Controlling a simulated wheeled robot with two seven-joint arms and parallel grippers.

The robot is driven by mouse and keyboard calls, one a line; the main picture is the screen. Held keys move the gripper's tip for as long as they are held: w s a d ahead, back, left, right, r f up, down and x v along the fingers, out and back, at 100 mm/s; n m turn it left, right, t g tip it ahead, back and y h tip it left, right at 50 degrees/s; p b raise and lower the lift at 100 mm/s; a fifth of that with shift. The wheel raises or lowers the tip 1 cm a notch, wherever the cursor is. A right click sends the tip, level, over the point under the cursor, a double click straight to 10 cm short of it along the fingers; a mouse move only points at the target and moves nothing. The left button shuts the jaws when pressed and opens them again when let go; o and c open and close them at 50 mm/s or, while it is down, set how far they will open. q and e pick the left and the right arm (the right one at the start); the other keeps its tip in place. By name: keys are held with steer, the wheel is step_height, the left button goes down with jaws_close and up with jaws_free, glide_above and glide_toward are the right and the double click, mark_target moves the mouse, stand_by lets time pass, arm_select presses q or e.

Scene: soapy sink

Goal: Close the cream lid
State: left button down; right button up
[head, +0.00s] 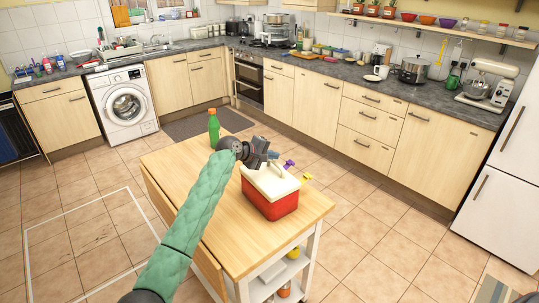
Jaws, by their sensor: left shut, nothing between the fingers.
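A red box (272,205) with a cream lid (272,182) stands on the wooden top of a kitchen trolley. The lid lies over the top of the box; I cannot tell whether it sits fully down. My left gripper (271,156) is at the far left edge of the lid, shut and empty. It hides part of the lid's far side, and I cannot tell whether it touches the lid. My right gripper is out of view.
The trolley top (215,240) is mostly bare. A green bottle (214,128) stands at its far end. Small purple (289,164) and yellow (305,178) items show just behind the box. The counter (340,70) is crowded, beyond open tiled floor.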

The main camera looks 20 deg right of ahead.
mark_target(272, 172)
arm_select(q)
steer(key=shift+w+d+f, duration=0.1)
steer(key=shift+d+f, duration=0.15)
steer(key=shift+d, duration=0.05)
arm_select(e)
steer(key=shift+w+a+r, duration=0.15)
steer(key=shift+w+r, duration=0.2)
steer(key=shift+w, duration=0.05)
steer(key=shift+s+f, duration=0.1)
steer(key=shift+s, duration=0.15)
